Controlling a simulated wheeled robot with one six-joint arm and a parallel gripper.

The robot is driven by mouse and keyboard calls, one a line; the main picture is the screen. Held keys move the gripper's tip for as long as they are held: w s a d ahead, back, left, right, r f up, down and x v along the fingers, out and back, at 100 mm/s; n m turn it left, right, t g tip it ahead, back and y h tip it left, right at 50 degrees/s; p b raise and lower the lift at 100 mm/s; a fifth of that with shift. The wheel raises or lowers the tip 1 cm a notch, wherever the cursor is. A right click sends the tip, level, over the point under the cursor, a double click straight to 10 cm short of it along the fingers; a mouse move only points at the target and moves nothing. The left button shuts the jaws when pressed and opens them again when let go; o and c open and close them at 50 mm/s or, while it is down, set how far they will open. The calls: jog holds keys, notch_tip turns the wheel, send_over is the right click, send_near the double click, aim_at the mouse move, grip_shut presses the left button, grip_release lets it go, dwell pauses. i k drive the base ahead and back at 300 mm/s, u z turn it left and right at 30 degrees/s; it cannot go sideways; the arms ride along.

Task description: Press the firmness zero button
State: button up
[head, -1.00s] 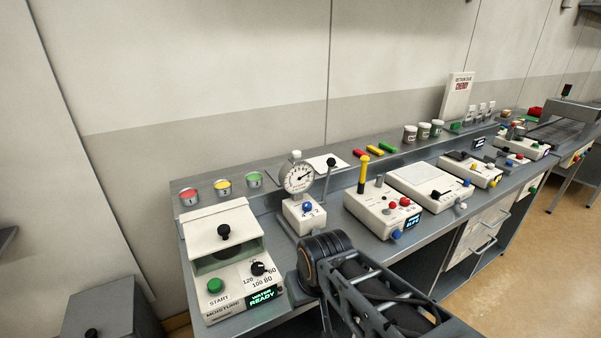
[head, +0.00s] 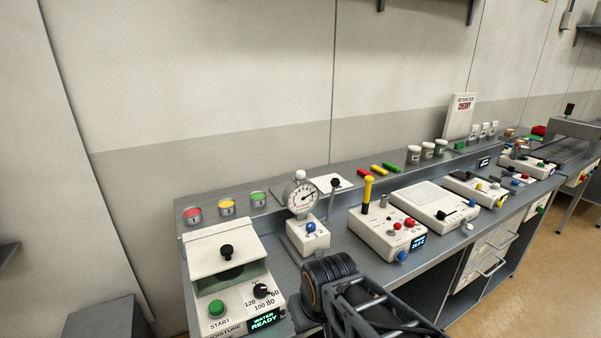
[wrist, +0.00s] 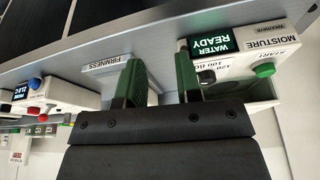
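The firmness gauge (head: 302,196) stands on the bench, with a round dial on a small white base. In the wrist view the gauge's FIRMNESS plate (wrist: 106,62) shows next to my left finger; the blue button is hidden there. My gripper (wrist: 158,80) has its two green fingers apart, with nothing seen between them but grey bench. In the head view my arm is in front of the gauge, and the fingertips cannot be made out.
The moisture meter (head: 228,272) stands left of the gauge, its display reading WATER READY. A white probe box (head: 388,232) with red and blue knobs is to the right. Three small cups (head: 227,207) sit on the back ledge. Little bench is free around the gauge.

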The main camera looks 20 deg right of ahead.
aim_at(300, 174)
jog(key=u, duration=2.35)
jog(key=k, duration=0.8)
jog(key=z, duration=1.85)
jog(key=i, duration=0.5)
jog(key=u, duration=0.1)
